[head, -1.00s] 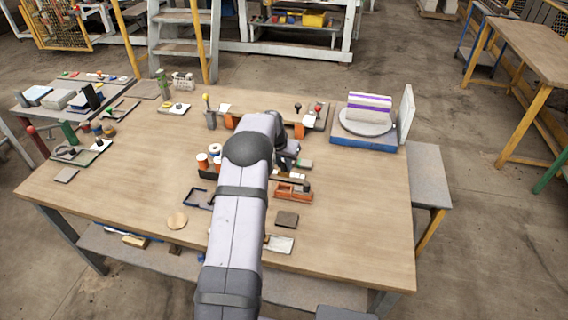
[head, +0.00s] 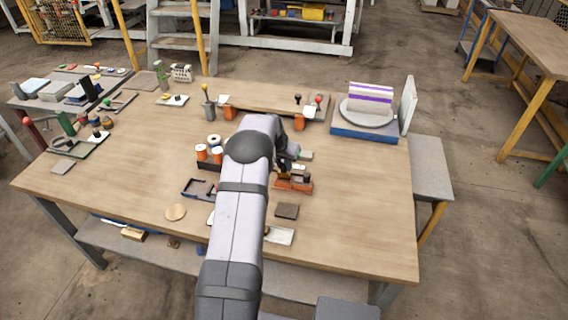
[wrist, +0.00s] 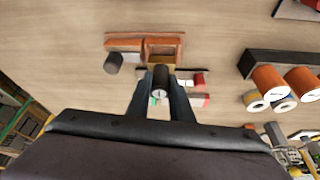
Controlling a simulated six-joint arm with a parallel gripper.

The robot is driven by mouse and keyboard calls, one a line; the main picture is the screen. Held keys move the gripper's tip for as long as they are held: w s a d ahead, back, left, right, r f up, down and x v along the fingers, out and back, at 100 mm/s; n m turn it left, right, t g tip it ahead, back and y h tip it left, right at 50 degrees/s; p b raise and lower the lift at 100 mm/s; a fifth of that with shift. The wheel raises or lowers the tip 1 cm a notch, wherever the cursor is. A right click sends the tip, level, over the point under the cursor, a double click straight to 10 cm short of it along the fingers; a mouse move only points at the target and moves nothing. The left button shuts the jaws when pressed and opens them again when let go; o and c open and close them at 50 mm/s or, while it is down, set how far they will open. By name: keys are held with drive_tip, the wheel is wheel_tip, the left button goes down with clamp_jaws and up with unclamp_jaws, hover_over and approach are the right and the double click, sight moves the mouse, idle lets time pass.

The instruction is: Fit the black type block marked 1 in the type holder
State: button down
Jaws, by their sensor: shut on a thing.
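The orange-red type holder (wrist: 124,44) lies at the top middle of the wrist view, with open compartments side by side. It also shows in the head view (head: 293,185), just beyond the dark square plate. My gripper (wrist: 161,84) is shut on a black cylindrical type block (wrist: 161,74) with a pale round end; its mark is too small to read surely. The block is close to the holder's right compartment in the wrist view; whether it touches or enters cannot be told. My gripper (head: 285,170) is partly hidden by my arm in the head view.
Another dark cylinder (wrist: 113,63) stands at the holder's left in the wrist view. A black rack with orange spools (wrist: 270,80) is to the right. A dark square plate (head: 287,211) lies near the holder. The table's right front is clear.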

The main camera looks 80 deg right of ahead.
drive_tip(key=shift+f+b, duration=1.6)
drive_tip(key=shift+f, duration=0.2)
idle(0.9)
drive_tip(key=c, duration=1.5)
unclamp_jaws()
drive_tip(key=shift+a, duration=0.1)
drive_tip(key=shift+b+v, duration=1.2)
drive_tip(key=shift+v, duration=2.5)
